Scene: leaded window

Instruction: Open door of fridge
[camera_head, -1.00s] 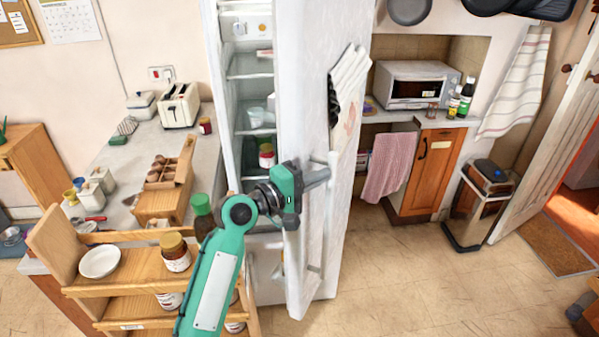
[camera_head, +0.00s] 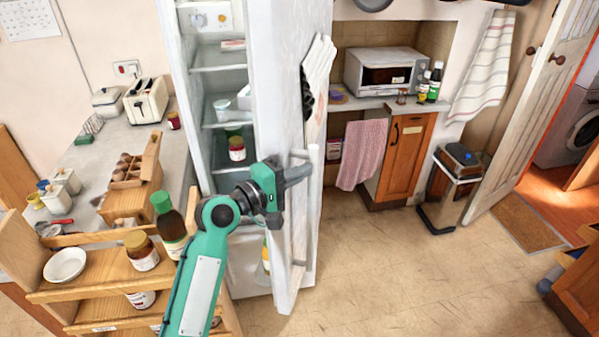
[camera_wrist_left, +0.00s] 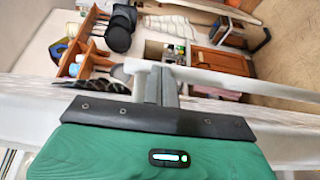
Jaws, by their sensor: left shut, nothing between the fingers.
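The fridge (camera_head: 172,95) stands in the middle of the head view. Its white door (camera_head: 277,75) is ajar, and lit shelves show through the gap. A long vertical handle (camera_head: 311,185) is on the door's outer face. My left gripper (camera_head: 298,173) is shut and empty, reaching across the door's edge with its fingers at the handle. In the left wrist view the fingers (camera_wrist_left: 162,85) overlap the pale handle bar (camera_wrist_left: 235,82); I cannot tell whether they touch it. My right gripper is not in view.
A wooden shelf rack (camera_head: 95,285) with jars and a bottle (camera_head: 170,225) stands close to my left arm. A counter (camera_head: 95,165) with a toaster lies behind it. Right of the door the floor (camera_head: 375,265) is clear, up to a bin (camera_head: 450,190).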

